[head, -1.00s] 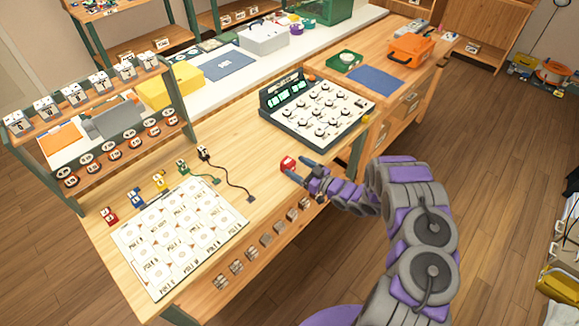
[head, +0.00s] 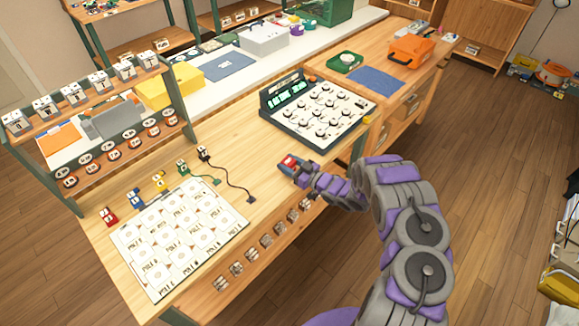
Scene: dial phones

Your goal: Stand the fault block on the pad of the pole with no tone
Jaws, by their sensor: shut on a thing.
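A small red block (head: 288,160) is at the table's front part, between the fingertips of my gripper (head: 289,165). My gripper is shut on it, and the fingers hide part of it. I cannot tell whether the block touches the table. A white board (head: 241,217) with a grid of pads labelled as poles lies at the front left of the table. The pad labels are too small to read surely. A dark panel (head: 266,109) with several round dials and lit green displays stands to the right, behind my gripper.
Several small coloured blocks stand along the board's back edge: red (head: 108,216), blue (head: 135,197), yellow (head: 159,181) and green (head: 182,167). A black plug-like piece (head: 203,153) has a cable (head: 232,180) running across the table. A wooden rack (head: 88,90) stands at the left.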

